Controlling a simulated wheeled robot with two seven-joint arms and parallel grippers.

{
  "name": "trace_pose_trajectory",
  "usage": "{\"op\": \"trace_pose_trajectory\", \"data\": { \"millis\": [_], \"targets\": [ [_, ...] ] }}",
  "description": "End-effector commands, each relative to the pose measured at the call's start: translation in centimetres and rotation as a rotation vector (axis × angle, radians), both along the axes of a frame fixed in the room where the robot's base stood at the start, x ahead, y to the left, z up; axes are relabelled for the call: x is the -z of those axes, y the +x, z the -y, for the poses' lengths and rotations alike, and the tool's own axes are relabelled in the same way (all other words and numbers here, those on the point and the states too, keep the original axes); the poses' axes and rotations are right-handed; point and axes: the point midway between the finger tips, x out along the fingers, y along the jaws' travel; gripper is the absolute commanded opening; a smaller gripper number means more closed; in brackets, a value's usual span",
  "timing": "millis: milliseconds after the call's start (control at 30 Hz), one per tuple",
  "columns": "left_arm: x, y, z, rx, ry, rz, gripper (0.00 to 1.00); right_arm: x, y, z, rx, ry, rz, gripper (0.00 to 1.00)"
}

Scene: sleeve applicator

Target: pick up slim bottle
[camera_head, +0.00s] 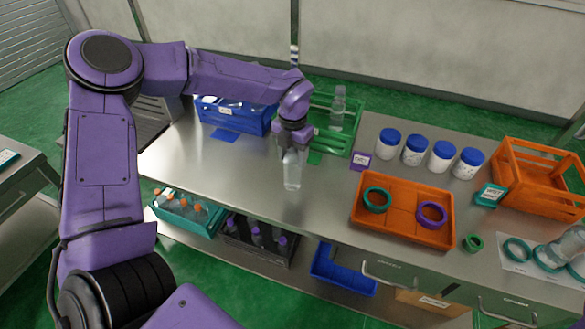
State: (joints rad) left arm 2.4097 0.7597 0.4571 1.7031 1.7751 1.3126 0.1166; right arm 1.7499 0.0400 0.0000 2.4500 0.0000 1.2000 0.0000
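A slim clear bottle (291,174) is upright over the bare middle of the steel table, directly below my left gripper (293,152). The gripper points down and its fingers are at the bottle's top, which they partly hide. The fingers are too small here to tell whether they are closed on it, and I cannot tell whether the bottle's base touches the table. Another clear bottle (338,108) stands in the green crate (331,142) behind. My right gripper is not in view.
A blue crate (232,121) stands at the back left. Several blue-lidded white jars (414,150), an orange tray (400,228) with rings and an orange crate (540,178) occupy the right. Bins with bottles sit below the front edge. The table's left front is clear.

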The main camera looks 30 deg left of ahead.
Motion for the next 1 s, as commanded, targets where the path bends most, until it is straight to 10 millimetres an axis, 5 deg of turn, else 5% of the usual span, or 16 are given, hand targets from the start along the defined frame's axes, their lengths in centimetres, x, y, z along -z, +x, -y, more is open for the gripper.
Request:
{"op": "trace_pose_trajectory", "data": {
  "millis": [100, 400, 600, 800, 1000],
  "targets": [
    [0.0, 0.0, 0.0, 0.0, 0.0, 0.0, 0.0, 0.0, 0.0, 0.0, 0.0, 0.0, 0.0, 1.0],
    [-0.4, 0.1, 0.0, 0.0, 0.0, 0.003, 0.0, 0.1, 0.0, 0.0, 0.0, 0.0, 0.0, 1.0],
    [-3.4, 0.0, 0.1, 0.001, -0.001, 0.007, 0.0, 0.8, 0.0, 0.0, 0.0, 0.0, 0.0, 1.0],
    [-8.5, -3.3, 3.5, 0.004, 0.001, 0.009, 0.0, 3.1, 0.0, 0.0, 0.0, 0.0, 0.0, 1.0],
    [-11.1, -7.4, 7.5, 0.004, 0.001, 0.004, 0.0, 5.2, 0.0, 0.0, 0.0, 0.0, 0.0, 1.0]
  ]
}}
